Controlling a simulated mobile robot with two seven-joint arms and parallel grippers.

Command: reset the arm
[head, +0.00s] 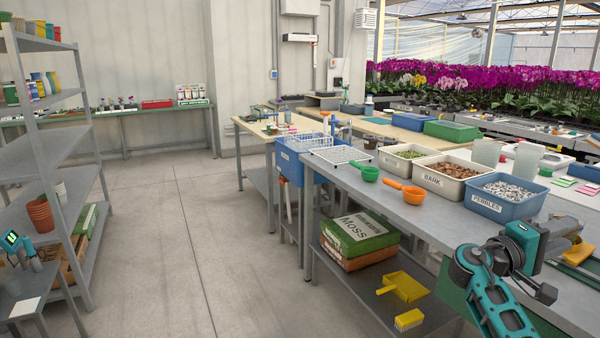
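My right arm (492,290) comes in at the bottom right, with teal links and dark joints. It is bent, with its wrist above the front edge of the grey potting bench. My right gripper (548,247) is at the end of this arm, just in front of the blue pebbles tray. Its fingers are not clear enough to tell whether they are open or shut. I see nothing clearly held in it. My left arm and gripper are not clearly in view.
The grey bench (390,203) carries the pebbles tray (495,208), bark tray (436,186), green scoop (370,174) and orange scoop (412,195). Moss bags (360,236) and a yellow dustpan (406,286) lie on its lower shelf. Shelving (40,155) stands left. The floor (190,250) between is clear.

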